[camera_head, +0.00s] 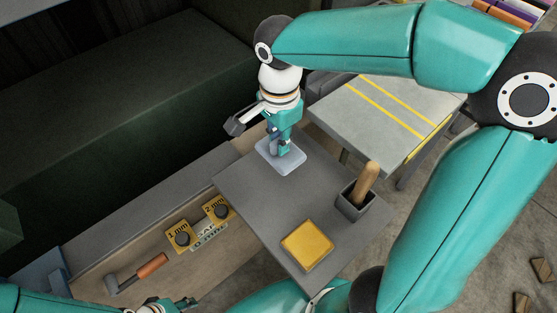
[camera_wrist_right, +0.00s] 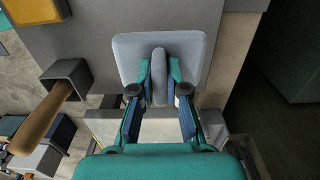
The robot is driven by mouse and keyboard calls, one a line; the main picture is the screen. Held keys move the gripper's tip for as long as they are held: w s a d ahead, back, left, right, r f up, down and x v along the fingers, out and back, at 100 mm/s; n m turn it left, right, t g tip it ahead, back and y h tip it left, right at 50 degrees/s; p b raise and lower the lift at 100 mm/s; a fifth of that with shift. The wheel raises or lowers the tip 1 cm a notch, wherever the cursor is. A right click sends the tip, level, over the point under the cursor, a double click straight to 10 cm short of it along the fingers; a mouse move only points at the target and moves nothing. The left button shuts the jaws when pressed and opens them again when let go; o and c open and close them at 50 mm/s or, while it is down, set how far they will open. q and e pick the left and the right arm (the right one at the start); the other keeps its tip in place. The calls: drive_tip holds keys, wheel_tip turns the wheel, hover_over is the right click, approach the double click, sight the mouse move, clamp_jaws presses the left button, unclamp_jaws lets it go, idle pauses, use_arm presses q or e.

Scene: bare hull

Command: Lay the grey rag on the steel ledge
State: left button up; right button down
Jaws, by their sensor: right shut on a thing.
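The grey rag (camera_head: 281,157) is a pale, flat square with rounded corners and a raised ridge in its middle. My right gripper (camera_head: 281,146) points down and is shut on that ridge. In the right wrist view the ridge of the rag (camera_wrist_right: 200,46) stands between the two fingertips (camera_wrist_right: 160,88). The rag is over the far corner of a dark grey flat surface (camera_head: 250,195), seemingly the steel ledge; I cannot tell whether it touches. My left gripper (camera_head: 182,302) is partly in view at the bottom edge, its jaws unclear.
A yellow pad (camera_head: 307,245) and a dark square holder (camera_head: 353,203) with a wooden handle (camera_head: 366,180) stand on the grey surface. A hammer (camera_head: 137,272) and yellow labelled blocks (camera_head: 180,237) lie to the left. A yellow-striped table (camera_head: 385,115) is behind right.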

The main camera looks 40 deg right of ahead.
sight(280, 161)
drive_tip(key=shift+s+f, duration=0.1)
drive_tip(key=shift+f, duration=3.45)
drive_tip(key=c, duration=1.2)
unclamp_jaws()
drive_tip(key=shift+f, duration=0.1)
wheel_tip(280, 161, up, 12)
drive_tip(key=shift+r, duration=0.1)
